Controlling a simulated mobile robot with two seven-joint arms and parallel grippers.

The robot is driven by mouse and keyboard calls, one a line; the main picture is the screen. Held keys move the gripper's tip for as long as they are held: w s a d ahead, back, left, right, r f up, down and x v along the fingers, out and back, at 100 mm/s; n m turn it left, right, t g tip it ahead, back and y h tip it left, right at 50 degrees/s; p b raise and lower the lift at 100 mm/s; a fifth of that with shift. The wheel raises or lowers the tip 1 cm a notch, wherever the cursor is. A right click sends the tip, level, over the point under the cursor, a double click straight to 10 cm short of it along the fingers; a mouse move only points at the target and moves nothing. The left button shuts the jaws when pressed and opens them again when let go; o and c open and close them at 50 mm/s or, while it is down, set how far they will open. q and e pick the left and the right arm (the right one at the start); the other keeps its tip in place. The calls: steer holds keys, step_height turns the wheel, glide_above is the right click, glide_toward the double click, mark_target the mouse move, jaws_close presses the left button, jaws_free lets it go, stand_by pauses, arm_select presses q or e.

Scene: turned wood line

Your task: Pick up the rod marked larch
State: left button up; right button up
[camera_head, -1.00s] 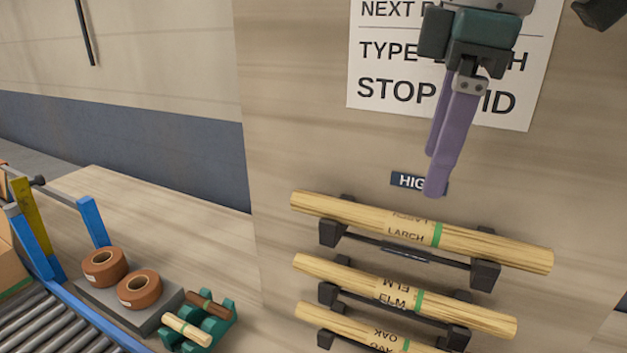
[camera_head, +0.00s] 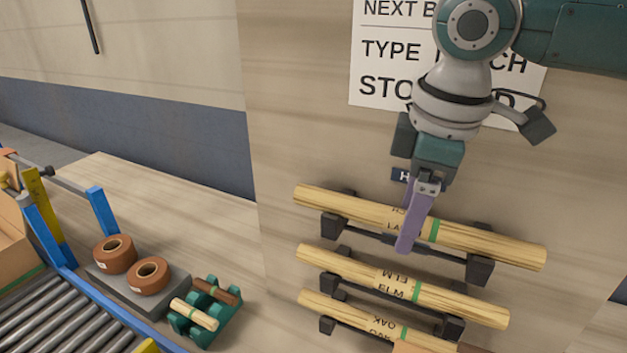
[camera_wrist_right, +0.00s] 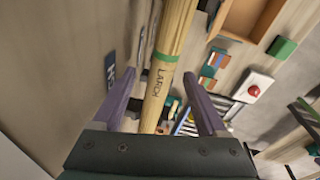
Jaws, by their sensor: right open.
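The larch rod (camera_head: 483,239) is pale wood with a green band and a printed label, and lies on the top pair of dark brackets on the wall. My right gripper (camera_head: 408,246) is at this rod, its purple fingers pointing down and covering part of the label. In the right wrist view the larch rod (camera_wrist_right: 169,60) runs between the two spread fingers of the gripper (camera_wrist_right: 166,90), and the word LARCH is readable. The fingers are open, with a gap seen on each side of the rod. My left gripper is not in view.
The elm rod (camera_head: 455,303) and the oak rod (camera_head: 345,315) lie on brackets below. A sign (camera_head: 380,75) is on the wall above. At lower left are brown rolls (camera_head: 115,254), a green holder (camera_head: 222,318) with short rods, and a roller conveyor (camera_head: 45,318).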

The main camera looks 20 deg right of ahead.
steer(key=shift+c, duration=0.2)
jaws_close()
stand_by(0.3)
